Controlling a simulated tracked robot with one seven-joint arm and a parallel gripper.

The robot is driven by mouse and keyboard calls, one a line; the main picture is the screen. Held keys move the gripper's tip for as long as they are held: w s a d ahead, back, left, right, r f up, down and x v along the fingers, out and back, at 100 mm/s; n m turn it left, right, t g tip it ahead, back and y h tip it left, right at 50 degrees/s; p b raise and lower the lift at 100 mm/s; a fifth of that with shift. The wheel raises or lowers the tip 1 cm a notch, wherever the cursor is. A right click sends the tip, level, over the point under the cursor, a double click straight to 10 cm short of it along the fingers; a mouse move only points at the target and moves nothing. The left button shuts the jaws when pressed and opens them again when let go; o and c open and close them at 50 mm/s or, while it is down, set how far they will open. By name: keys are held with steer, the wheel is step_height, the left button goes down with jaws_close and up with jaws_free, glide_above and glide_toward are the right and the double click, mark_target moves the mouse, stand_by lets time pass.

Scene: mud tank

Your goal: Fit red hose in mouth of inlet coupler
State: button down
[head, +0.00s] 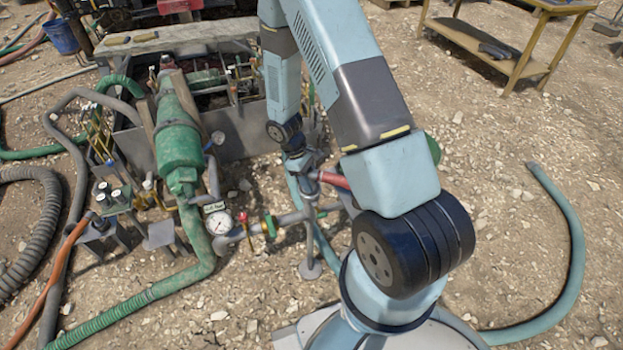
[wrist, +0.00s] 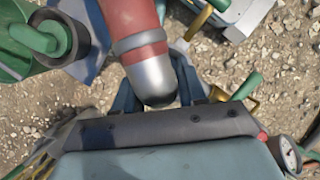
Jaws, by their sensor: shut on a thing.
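The red hose (wrist: 132,22) enters from the top of the wrist view. It has a grey band and a rounded metal end (wrist: 151,80) pointing down between the dark fingers. My gripper (wrist: 157,92) is shut on the hose near this end. In the head view, a short piece of the red hose (head: 333,180) shows beside my gripper (head: 303,168), partly hidden by my arm. A green round fitting with a dark opening (wrist: 62,36) is at the upper left of the wrist view; I cannot tell whether it is the inlet coupler. The hose end appears apart from it.
A pressure gauge (head: 220,223) and grey pipes with valves stand left of my gripper. A large green pump body (head: 178,145) and tank (head: 235,135) are behind. A teal hose (head: 570,235) curves over the gravel at right. A yellow bench (head: 510,70) stands at upper right.

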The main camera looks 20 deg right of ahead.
steer(key=c, duration=0.6)
jaws_free()
steer(key=shift+o, duration=0.2)
steer(key=v, duration=1.3)
steer(key=shift+r, duration=0.35)
steer(key=shift+a, duration=0.1)
